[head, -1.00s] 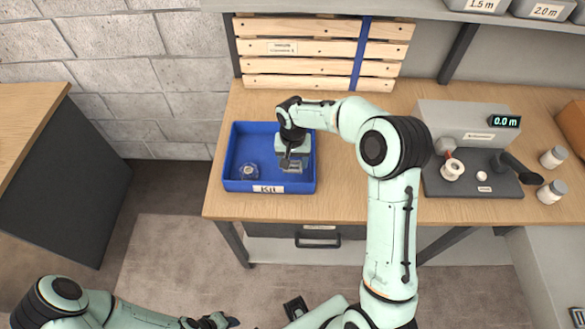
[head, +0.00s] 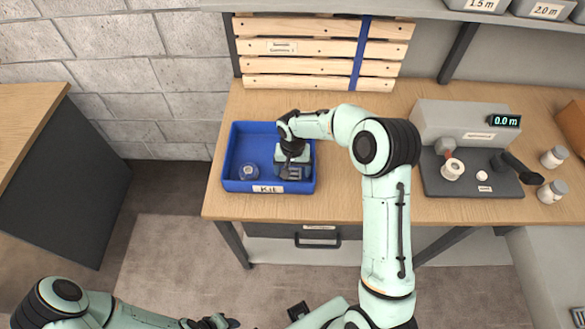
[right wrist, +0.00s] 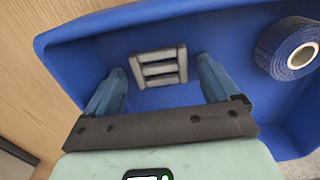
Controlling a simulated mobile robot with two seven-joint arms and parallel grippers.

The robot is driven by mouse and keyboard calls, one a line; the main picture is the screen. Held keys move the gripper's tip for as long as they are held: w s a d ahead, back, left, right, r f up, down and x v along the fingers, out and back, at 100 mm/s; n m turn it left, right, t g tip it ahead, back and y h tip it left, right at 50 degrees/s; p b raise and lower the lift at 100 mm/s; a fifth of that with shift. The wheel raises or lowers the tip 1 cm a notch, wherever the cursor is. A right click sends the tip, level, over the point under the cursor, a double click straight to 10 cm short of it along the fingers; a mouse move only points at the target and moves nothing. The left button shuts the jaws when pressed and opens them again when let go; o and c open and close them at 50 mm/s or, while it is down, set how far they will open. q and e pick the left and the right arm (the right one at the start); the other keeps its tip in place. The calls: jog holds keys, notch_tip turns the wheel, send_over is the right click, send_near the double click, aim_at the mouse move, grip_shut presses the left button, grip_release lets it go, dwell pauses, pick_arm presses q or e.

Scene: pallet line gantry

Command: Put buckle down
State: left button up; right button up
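The buckle (right wrist: 158,67), a grey ladder-shaped piece with crossbars, lies on the floor of the blue kit tray (head: 240,128). My right gripper (head: 291,173) is down inside the right part of the tray. In the right wrist view its two blue-grey fingers stand apart on either side of the buckle, with a gap on each side, so it is open. In the head view the gripper mostly hides the buckle. My left gripper (head: 212,322) is low at the bottom edge of the head view, far from the tray; its fingers are too unclear to judge.
A blue strap roll (right wrist: 290,50) sits in the tray, left of my right gripper in the head view (head: 248,172). The tray walls are close around the gripper. A grey measuring device (head: 465,125) stands at the right. Bare table lies between it and the tray.

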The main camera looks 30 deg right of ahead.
aim_at(293, 172)
notch_tip(293, 172, up, 12)
jog(key=shift+r+p, duration=0.2)
jog(key=shift+p, duration=0.25)
dwell(0.6)
